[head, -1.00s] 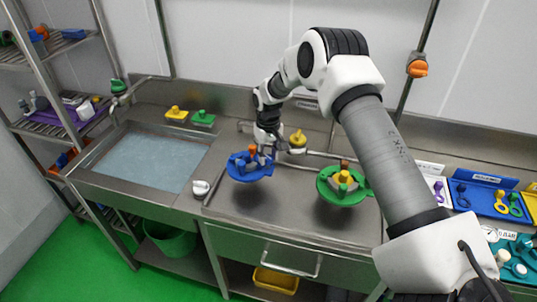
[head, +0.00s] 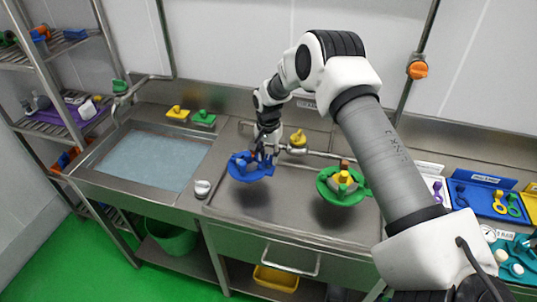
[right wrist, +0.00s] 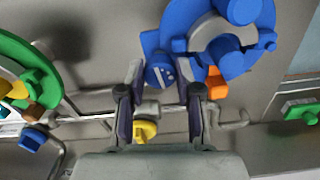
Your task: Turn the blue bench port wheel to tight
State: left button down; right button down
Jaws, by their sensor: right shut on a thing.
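The blue bench port wheel (head: 240,172) sits at the left of the steel bench top. In the right wrist view the blue wheel (right wrist: 222,62) fills the upper right, with a grey hub part and an orange piece beside it. My right gripper (head: 266,152) is at the wheel's right side. In the right wrist view my right gripper (right wrist: 160,88) has its fingers on either side of a blue knob (right wrist: 160,72) of the wheel and is shut on it. The fingers partly hide the knob in the head view. My left gripper is not in view.
A green wheel (head: 343,188) with a yellow centre stands to the right, under my right arm. A yellow knob (head: 298,139) is behind on the pipework. A sink (head: 150,155) lies left, with a white cup-like part (head: 202,187) at its edge. Trays of parts (head: 490,197) stand right.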

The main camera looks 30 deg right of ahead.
aim_at(268, 157)
jog(key=shift+s+f+m, duration=0.1)
jog(key=shift+m, duration=0.6)
jog(key=c, duration=0.8)
grip_release()
notch_tip(268, 157, up, 12)
